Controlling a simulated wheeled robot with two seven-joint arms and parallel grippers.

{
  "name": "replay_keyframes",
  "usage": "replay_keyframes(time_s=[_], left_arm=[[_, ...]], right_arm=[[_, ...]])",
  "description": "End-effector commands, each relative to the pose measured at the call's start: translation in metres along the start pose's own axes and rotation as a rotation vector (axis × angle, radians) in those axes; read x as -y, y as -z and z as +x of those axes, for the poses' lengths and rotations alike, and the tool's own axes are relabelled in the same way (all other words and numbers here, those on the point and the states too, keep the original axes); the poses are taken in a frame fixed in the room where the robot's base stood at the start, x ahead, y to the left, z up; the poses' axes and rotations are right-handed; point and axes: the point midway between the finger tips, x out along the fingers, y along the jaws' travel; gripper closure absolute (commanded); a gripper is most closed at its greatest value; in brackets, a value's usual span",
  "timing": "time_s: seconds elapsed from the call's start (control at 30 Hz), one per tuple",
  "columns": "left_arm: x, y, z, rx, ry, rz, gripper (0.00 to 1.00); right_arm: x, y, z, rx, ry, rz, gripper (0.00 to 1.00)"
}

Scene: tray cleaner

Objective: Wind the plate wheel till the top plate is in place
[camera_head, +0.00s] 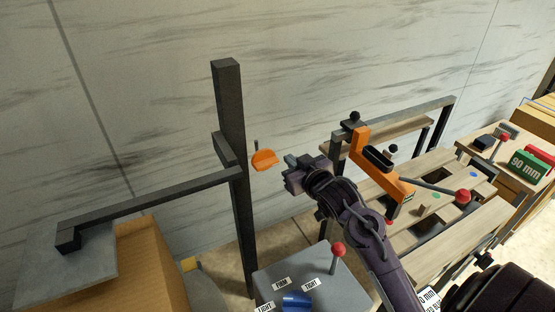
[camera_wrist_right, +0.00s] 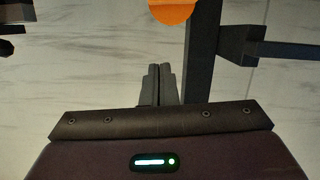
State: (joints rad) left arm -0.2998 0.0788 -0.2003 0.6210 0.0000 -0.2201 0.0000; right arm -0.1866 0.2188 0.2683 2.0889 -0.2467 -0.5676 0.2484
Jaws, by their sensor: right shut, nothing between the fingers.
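The likely plate wheel is a small orange piece (camera_head: 264,160) with a dark peg on top, beside the dark upright post (camera_head: 232,130). It also shows at the top edge of the right wrist view (camera_wrist_right: 173,9), partly cut off. My right gripper (camera_head: 290,163) is shut and empty, just to the right of the orange piece, with a gap between them. Its closed fingers (camera_wrist_right: 159,72) show in the wrist view. A grey flat plate (camera_head: 50,265), perhaps the top plate, lies under the end of the post's side arm, over a cardboard-coloured box. My left gripper is not in view.
A grey box with a red-knobbed lever (camera_head: 338,250) and "FIRM" and "TIGHT" labels stands below my right arm. A wooden bench with an orange clamp-like arm (camera_head: 375,160) and red-knobbed lever (camera_head: 462,196) is to the right. A green "90 mm" block (camera_head: 530,165) sits farther right.

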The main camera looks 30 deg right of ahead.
Motion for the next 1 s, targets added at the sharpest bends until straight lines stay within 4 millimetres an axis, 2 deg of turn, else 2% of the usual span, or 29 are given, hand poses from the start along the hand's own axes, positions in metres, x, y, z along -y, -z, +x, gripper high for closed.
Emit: replay_keyframes(time_s=[0.1, 0.23, 0.7, 0.83, 1.0], left_arm=[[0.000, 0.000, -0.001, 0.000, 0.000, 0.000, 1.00], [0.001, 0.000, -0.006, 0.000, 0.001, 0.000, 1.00], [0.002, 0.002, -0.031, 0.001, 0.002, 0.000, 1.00], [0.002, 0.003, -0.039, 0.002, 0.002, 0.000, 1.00], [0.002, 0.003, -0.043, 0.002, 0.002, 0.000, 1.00]], right_arm=[[-0.002, -0.003, -0.002, 0.012, 0.003, 0.047, 1.00], [-0.002, -0.002, 0.009, 0.011, 0.005, 0.053, 1.00], [-0.001, -0.001, 0.096, 0.011, 0.004, 0.049, 1.00], [0.001, -0.023, 0.100, 0.017, 0.005, 0.050, 1.00], [0.001, -0.038, 0.104, 0.012, 0.004, 0.048, 1.00]])
